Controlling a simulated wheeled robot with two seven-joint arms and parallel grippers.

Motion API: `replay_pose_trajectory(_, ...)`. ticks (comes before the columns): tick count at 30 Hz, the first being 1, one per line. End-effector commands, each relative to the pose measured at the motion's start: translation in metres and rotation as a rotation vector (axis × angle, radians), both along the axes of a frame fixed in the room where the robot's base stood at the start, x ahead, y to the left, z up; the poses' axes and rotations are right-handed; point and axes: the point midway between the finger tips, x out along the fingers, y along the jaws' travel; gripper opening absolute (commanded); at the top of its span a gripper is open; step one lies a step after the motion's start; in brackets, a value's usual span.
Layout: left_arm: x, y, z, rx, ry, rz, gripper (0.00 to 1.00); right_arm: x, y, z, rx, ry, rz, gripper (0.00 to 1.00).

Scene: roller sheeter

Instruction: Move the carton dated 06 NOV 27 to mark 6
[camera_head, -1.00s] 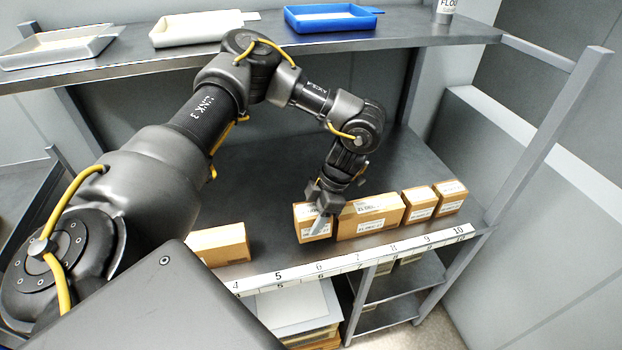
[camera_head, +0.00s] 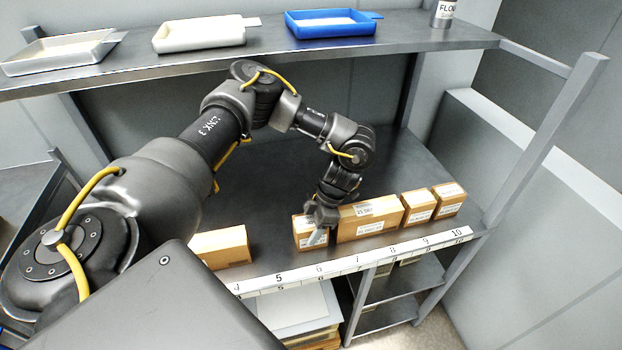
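A small brown carton (camera_head: 306,240) with a white label is at the shelf's front, behind mark 6 (camera_head: 319,269). Its base looks on or very near the shelf (camera_head: 262,190); its date is too small to read. My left gripper (camera_head: 319,228) reaches down over the carton's right side. One pale finger crosses its front face, and the other is hidden. It looks shut on this carton. My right gripper is not in view.
A wider carton (camera_head: 370,220) stands close on the right, then two small cartons (camera_head: 419,205) (camera_head: 449,199) toward mark 10. Another carton (camera_head: 221,247) lies left near mark 4. Shelf behind is bare. Trays, one blue (camera_head: 331,23), are on the upper shelf.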

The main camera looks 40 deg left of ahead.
Motion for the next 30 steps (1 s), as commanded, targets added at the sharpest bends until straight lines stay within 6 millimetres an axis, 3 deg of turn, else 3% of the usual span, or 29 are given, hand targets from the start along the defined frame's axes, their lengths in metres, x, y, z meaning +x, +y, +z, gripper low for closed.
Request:
replay_pose_trajectory(1,0.0,0.0,0.0,0.0,0.0,0.0,0.61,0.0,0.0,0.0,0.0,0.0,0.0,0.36)
replay_pose_trajectory(5,0.0,0.0,0.0,0.0,0.0,0.0,0.76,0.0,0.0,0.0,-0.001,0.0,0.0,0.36)
replay_pose_trajectory(16,0.002,-0.001,0.007,0.0,-0.002,-0.002,0.76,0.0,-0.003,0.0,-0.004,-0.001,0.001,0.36)
replay_pose_trajectory(30,0.03,-0.02,0.089,0.001,-0.005,-0.002,0.76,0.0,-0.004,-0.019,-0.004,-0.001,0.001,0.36)
